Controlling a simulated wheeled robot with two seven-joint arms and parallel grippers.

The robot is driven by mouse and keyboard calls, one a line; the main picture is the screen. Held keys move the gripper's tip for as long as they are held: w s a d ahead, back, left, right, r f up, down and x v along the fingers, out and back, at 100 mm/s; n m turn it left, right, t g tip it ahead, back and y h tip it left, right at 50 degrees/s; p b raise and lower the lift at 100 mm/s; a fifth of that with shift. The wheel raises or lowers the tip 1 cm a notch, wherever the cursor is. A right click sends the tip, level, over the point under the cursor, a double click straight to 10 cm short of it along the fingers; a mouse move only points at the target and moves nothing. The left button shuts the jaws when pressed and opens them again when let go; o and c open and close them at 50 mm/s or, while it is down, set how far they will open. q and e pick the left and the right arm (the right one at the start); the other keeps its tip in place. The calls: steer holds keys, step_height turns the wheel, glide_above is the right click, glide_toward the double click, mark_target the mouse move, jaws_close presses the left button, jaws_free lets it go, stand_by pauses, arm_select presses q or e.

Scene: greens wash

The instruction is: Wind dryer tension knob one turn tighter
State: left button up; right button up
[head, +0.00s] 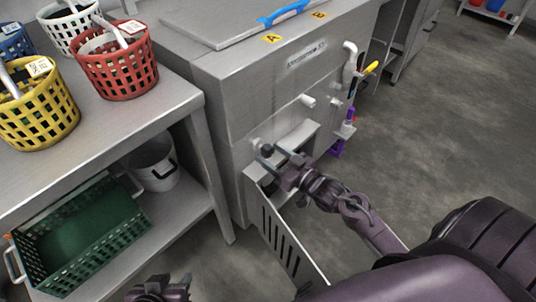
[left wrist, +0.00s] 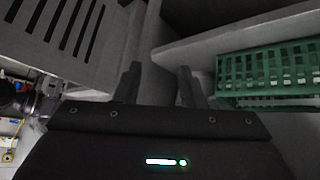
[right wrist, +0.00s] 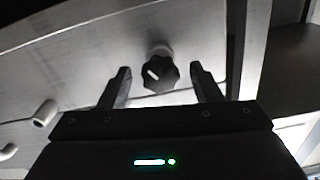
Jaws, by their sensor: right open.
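In the right wrist view the tension knob (right wrist: 160,72) is black and lobed, with a white mark on its face and a pale collar behind it. It stands between and beyond the fingertips of my right gripper (right wrist: 162,80), which is open with a gap on both sides. In the head view my right gripper (head: 275,160) is at the front of the steel dryer cabinet (head: 235,100), by its open slotted door (head: 282,238); the knob is hard to make out there. My left gripper (head: 158,288) is low at the bottom edge; its wrist view shows its fingers (left wrist: 158,85) open and empty.
A steel shelf unit (head: 180,95) on the left holds red (head: 118,62), yellow (head: 38,112) and other baskets. A green crate (head: 85,235) and white pot (head: 152,165) sit below. The slotted door juts out below my right gripper. Floor (head: 430,110) at right is clear.

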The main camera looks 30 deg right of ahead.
arm_select(q)
steer(key=shift+w+d+r+t+h, duration=0.2)
steer(key=shift+w+r+t, duration=0.3)
steer(key=shift+w+r, duration=0.25)
steer(key=shift+w+d+r+t+h, duration=0.1)
steer(key=shift+w+d+r+t, duration=0.05)
steer(key=shift+w+r+t, duration=0.45)
arm_select(e)
steer(key=shift+x, duration=0.95)
arm_select(q)
steer(key=shift+w, duration=0.1)
